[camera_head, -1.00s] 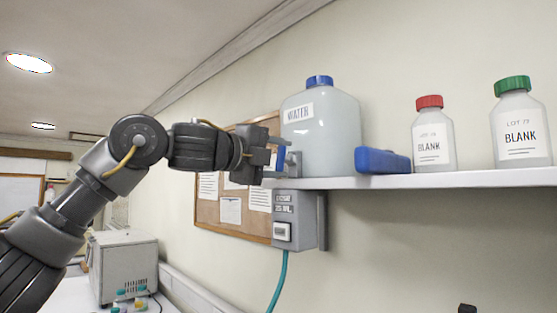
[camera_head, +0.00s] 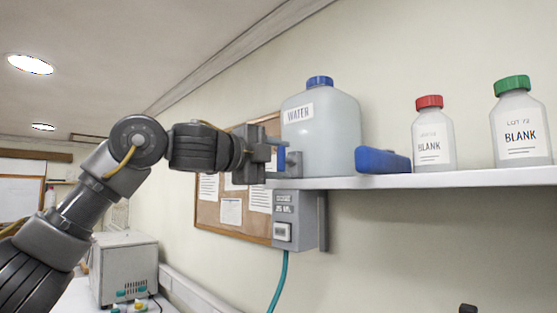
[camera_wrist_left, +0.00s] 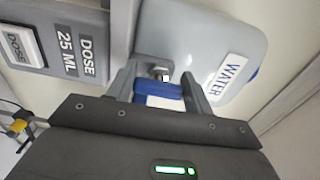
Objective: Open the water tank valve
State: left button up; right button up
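The water tank (camera_head: 335,130) is a translucent jug with a blue cap and a WATER label, standing on the white shelf. It also shows in the left wrist view (camera_wrist_left: 195,40). A grey valve with a blue handle (camera_head: 281,160) sits at the tank's left, low down. My left gripper (camera_head: 272,157) is at this valve. In the left wrist view the blue handle (camera_wrist_left: 160,90) lies between my left gripper's two fingers (camera_wrist_left: 160,92), which appear to touch its ends. The exact contact is partly hidden. My right gripper is not in view.
A grey dosing box (camera_head: 299,222) with a teal hose hangs under the shelf (camera_head: 450,178). A blue block (camera_head: 383,161), a red-capped bottle (camera_head: 433,138) and a green-capped bottle (camera_head: 520,128) stand to the right. A corkboard (camera_head: 208,215) is behind my gripper.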

pick_arm(q)
jog(key=o, duration=0.4)
jog(key=shift+o, duration=0.2)
